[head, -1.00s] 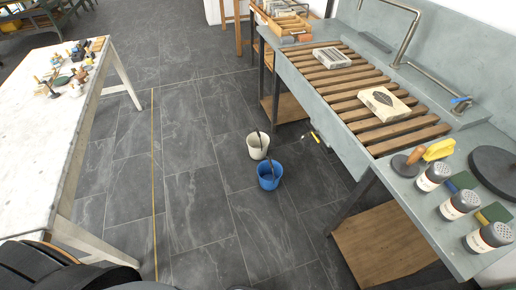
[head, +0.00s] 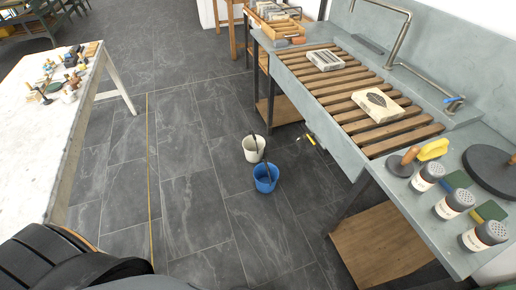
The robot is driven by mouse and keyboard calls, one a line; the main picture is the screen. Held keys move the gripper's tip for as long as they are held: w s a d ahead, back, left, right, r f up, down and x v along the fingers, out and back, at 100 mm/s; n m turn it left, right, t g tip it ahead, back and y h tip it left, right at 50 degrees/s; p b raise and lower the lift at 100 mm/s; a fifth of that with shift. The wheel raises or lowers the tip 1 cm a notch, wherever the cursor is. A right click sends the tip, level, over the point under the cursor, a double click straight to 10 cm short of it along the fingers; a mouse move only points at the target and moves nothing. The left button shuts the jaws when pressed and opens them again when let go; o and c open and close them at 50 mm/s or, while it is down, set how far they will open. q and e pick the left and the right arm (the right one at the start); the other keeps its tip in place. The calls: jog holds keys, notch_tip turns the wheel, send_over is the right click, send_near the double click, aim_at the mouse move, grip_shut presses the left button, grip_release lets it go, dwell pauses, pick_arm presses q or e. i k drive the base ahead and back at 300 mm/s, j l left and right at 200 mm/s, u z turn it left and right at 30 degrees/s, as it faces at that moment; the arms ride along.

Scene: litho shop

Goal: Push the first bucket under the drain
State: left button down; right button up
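Two buckets stand upright on the dark tiled floor, left of the sink unit. The white bucket (head: 251,150) is farther away, and the blue bucket (head: 263,184) is just nearer and slightly right. A dark handle or tool sticks up from each. The long grey sink (head: 352,165) has wooden slats across it and a tap at its far side. The drain itself is hidden under the sink. A yellow-and-black thing (head: 312,141) shows near the sink's edge, close to the buckets. Neither of my grippers is in view; a dark part of my own arm shows at the lower left.
A white table (head: 20,139) with small tools stands at the left. A wooden lower shelf (head: 378,245) lies under the right bench. Shaker cans and a round dark slab (head: 491,171) stand on that bench. A yellow floor line (head: 149,180) runs along the open floor between table and sink.

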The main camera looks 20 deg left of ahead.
aim_at(254, 145)
jog(key=i+j+z, duration=0.45)
jog(key=j, duration=0.2)
jog(key=i+j+z, duration=0.1)
jog(key=j+z, duration=0.15)
jog(key=i+j+z, duration=0.2)
jog(key=j, duration=0.3)
jog(key=i+j, duration=0.15)
jog(key=j, duration=0.35)
jog(key=i+j, duration=0.1)
jog(key=j, duration=0.4)
jog(key=i+j+z, duration=0.1)
jog(key=j, duration=0.35)
jog(key=i+j, duration=0.15)
jog(key=j, duration=0.35)
jog(key=i+j, duration=0.1)
jog(key=j, duration=0.4)
jog(key=i+j, duration=0.1)
jog(key=j, duration=0.4)
jog(key=z, duration=0.05)
